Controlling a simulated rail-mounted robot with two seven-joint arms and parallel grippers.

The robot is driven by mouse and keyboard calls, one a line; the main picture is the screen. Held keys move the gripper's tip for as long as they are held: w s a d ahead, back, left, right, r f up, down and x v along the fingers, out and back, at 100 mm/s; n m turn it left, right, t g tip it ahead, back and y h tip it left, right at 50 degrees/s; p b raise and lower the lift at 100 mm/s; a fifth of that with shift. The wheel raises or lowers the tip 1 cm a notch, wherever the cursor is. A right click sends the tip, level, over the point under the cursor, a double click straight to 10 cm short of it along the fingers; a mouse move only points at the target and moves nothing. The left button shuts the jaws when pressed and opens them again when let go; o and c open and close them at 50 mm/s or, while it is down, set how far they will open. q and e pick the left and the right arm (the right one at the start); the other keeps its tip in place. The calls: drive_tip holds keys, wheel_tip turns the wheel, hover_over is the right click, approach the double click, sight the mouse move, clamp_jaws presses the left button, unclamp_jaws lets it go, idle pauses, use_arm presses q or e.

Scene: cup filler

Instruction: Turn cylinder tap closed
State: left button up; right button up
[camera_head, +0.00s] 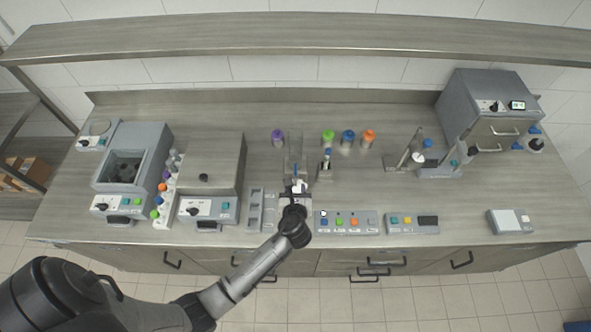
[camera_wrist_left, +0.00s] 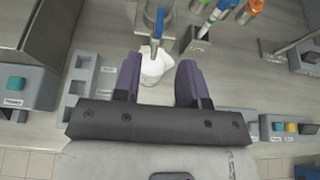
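My left gripper (camera_head: 295,188) is over the middle of the bench near its front. In the left wrist view its two dark fingers (camera_wrist_left: 158,70) are apart, with a visible gap on each side of a white cup-like piece (camera_wrist_left: 153,66) just beyond the fingertips. A narrow blue part (camera_wrist_left: 155,27), which looks like the tap lever of a cylinder (camera_wrist_left: 150,12), stands above and behind the white piece. Most of the cylinder is cut off by the top edge, so I cannot tell how far the tap is turned. My right gripper is not in view.
A blue-tipped holder (camera_head: 326,160) stands right of the gripper. Bottles with purple (camera_head: 277,135), green, blue and orange caps stand behind. A button panel (camera_head: 347,222) lies right, a slotted grey tray (camera_head: 255,208) left. A shelf (camera_head: 300,35) spans the back.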

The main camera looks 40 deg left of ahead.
sight(296, 170)
use_arm(q)
drive_tip(key=x, duration=1.1)
drive_tip(key=shift+b, duration=0.3)
drive_tip(key=shift+r, duration=0.1)
drive_tip(key=shift+c, duration=0.3)
clamp_jaws()
